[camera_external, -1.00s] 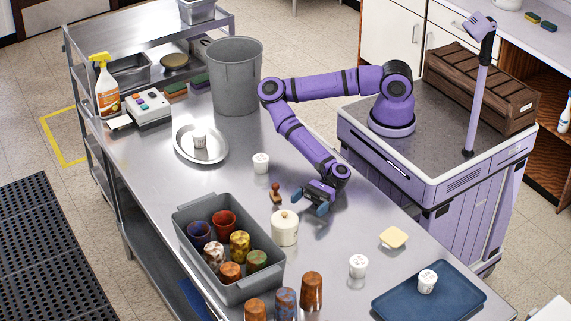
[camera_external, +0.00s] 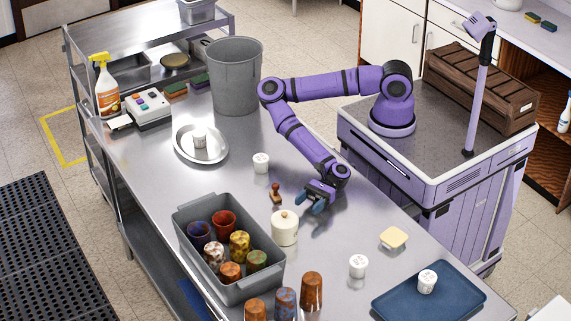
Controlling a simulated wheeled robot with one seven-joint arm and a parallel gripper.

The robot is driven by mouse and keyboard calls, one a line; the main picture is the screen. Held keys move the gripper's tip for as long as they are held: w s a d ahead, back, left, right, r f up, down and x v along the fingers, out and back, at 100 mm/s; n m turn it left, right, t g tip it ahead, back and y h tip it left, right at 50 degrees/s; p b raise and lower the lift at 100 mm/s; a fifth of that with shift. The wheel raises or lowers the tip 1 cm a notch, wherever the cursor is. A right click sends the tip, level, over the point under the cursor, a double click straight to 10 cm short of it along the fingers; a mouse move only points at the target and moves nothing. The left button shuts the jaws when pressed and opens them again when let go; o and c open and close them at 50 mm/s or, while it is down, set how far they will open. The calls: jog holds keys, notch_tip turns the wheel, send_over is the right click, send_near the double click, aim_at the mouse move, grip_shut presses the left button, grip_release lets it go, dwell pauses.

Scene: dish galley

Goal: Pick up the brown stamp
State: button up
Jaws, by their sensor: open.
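The brown stamp (camera_external: 276,194) stands upright on the steel table, with a knobbed handle above a wider base. My gripper (camera_external: 309,202) is open and empty, low over the table just right of the stamp and apart from it. Its blue-grey fingers point down and to the left. A cream lidded jar (camera_external: 285,228) stands close in front of the stamp and near the fingers. The exact gap between the fingertips and the table is hard to tell.
A grey bin (camera_external: 185,211) of patterned cups stands at front left. White tubs (camera_external: 261,163) and (camera_external: 358,266) stand behind and at front right. A grey bucket (camera_external: 236,80) stands behind.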

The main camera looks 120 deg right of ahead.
notch_tip(320, 180, up, 19)
jog(key=n+g, duration=1)
jog(key=g, duration=0.3)
send_over(275, 191)
jog(key=s+a, duration=0.2)
jog(key=a, duration=0.2)
notch_tip(275, 191, down, 12)
jog(key=r, duration=0.1)
jog(key=d+r+g+h, duration=0.2)
jog(key=d+r, duration=0.6)
jog(key=r, duration=0.3)
jog(key=f, duration=0.5)
jog(key=a+f, duration=0.1)
jog(key=f, duration=0.5)
jog(key=a+f, duration=0.1)
jog(key=f, duration=0.4)
jog(key=shift+f, duration=0.25)
jog(key=shift+d+x, duration=0.15)
jog(key=shift+x, duration=1.2)
jog(key=shift+d+x, duration=0.15)
jog(key=shift+x, duration=1.2)
jog(key=shift+w+f, duration=0.1)
jog(key=shift+w, duration=0.1)
